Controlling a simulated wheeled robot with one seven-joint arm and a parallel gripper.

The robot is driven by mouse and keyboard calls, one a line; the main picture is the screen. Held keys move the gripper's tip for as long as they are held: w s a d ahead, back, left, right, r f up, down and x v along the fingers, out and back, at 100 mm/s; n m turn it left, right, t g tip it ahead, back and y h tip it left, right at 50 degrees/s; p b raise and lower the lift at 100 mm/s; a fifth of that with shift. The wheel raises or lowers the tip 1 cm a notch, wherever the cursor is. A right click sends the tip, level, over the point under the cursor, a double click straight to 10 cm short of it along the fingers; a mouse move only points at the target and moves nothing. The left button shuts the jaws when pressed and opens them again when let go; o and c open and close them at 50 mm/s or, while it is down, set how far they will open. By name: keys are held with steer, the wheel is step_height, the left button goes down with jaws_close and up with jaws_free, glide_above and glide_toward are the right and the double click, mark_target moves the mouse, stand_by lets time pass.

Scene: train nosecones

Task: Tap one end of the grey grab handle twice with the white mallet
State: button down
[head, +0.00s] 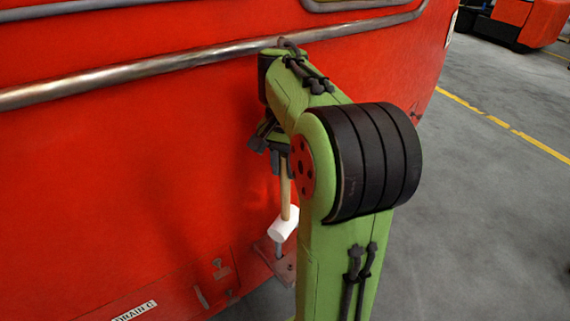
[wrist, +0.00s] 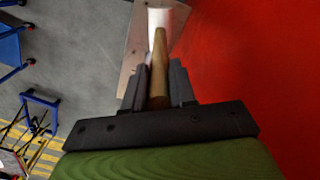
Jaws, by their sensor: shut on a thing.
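The white mallet hangs head down in the head view, its white head (head: 284,224) below a wooden shaft (head: 285,188). My gripper (head: 281,158) is shut on the shaft, partly hidden by my arm. In the wrist view, my gripper (wrist: 160,78) has a finger on each side of the shaft (wrist: 158,90), and the white head (wrist: 167,18) is beyond the fingertips. A long grey metal rail (head: 130,72) runs across the red nosecone, above my gripper. A short grey upright piece (head: 278,250) shows just under the mallet head. I cannot tell which is the grab handle, or whether the mallet touches anything.
The red nosecone (head: 120,180) fills the left of the head view and lies right of the mallet in the wrist view. A flat plate (wrist: 135,45) lies behind the mallet head. Blue stands (wrist: 40,105) are at the left. Grey floor (head: 480,210) is open at right.

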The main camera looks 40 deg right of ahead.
steer(key=shift+r+p, duration=2.1)
steer(key=shift+r, duration=0.65)
steer(key=shift+f, duration=0.1)
